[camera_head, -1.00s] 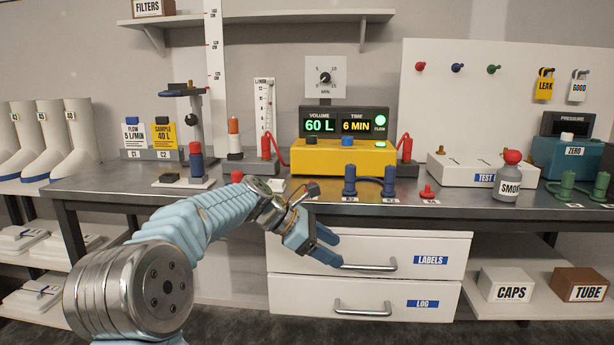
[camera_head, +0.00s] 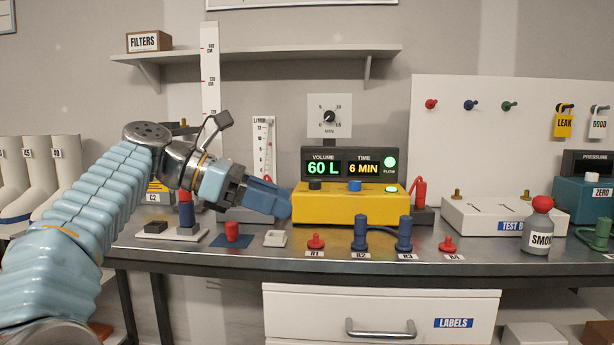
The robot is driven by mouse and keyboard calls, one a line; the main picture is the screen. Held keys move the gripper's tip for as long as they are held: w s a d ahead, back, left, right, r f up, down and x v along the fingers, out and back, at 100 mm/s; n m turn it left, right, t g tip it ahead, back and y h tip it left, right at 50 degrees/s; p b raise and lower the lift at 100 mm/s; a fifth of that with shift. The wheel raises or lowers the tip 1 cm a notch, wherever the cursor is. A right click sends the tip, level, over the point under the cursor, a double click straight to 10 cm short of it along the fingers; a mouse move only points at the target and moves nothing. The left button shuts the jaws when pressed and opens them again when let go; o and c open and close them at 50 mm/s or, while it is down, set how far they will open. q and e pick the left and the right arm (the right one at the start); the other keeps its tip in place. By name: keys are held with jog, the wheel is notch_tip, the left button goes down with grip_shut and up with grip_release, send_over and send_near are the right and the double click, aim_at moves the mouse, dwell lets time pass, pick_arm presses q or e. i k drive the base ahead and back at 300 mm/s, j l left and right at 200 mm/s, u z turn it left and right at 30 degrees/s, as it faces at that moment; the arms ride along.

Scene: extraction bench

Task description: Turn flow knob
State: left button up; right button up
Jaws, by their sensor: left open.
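A yellow unit (camera_head: 330,207) stands on the bench with a dark display (camera_head: 350,165) reading 60 L and 6 MIN and a lit green FLOW lamp. On its top are a dark knob (camera_head: 315,184) and a blue knob (camera_head: 354,186); neither shows a readable flow label. A flow gauge (camera_head: 263,145) marked L/MIN stands upright behind, its base hidden by my left gripper (camera_head: 270,198). That gripper is open and empty, its fingers pointing right at the unit's left end. Contact cannot be told. My right gripper is not in view.
A wall dial (camera_head: 329,116) marked MIN hangs above the display. Red and blue fittings (camera_head: 360,233) line the bench's front edge. A white test box (camera_head: 485,219) and a smoke bottle (camera_head: 537,228) stand right. A shelf (camera_head: 260,55) runs above.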

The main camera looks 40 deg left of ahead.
aim_at(315, 184)
jog(key=i+j, duration=0.55)
jog(key=j, duration=0.25)
jog(key=i+j, duration=0.3)
jog(key=j, duration=0.15)
